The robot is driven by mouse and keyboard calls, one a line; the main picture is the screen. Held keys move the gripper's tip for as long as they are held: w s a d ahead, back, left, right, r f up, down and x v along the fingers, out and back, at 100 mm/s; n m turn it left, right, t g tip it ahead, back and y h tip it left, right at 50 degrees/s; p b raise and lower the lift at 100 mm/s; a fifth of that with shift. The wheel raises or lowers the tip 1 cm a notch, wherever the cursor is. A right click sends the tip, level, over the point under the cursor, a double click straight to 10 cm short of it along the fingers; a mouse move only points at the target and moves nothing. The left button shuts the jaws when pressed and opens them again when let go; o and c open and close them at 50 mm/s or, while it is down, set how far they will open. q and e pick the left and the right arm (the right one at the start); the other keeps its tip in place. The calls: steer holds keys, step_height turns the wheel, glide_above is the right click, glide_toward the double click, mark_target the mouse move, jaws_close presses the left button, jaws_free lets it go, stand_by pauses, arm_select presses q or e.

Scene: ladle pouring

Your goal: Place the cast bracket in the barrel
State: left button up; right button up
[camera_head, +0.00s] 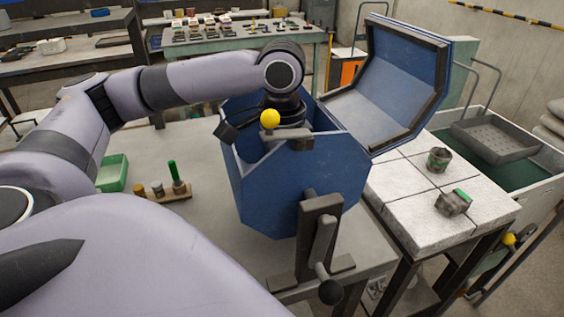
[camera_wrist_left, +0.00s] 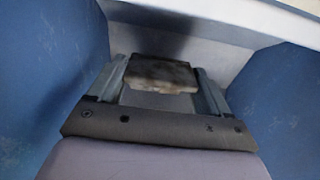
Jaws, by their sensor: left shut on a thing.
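The blue barrel (camera_head: 295,180) stands on the grey table with its hinged lid (camera_head: 385,85) open to the back right. My left arm reaches over the rim, and its hand is down inside the barrel, mostly hidden in the head view. In the left wrist view, the fingers of my left gripper (camera_wrist_left: 162,74) are shut on the cast bracket (camera_wrist_left: 160,72), a dark grey-brown block. Blue barrel walls (camera_wrist_left: 40,70) rise on both sides of it. I cannot tell how far the bracket is above the barrel floor. My right gripper is not in view.
A crank stand (camera_head: 318,235) is in front. A small rack (camera_head: 165,191) and a green bin (camera_head: 112,173) stand left. Two metal parts (camera_head: 439,159) (camera_head: 453,202) rest on the pale tiled table (camera_head: 415,215) at right.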

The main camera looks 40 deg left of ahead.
arm_select(q)
steer(key=shift+f, duration=0.5)
steer(key=o, duration=1.2)
steer(key=shift+c, duration=0.2)
steer(key=shift+r, duration=0.1)
steer(key=shift+r, duration=0.2)
step_height(320, 180, up, 13)
steer(key=p, duration=0.2)
steer(key=shift+f+p, duration=0.2)
steer(key=shift+p, duration=0.1)
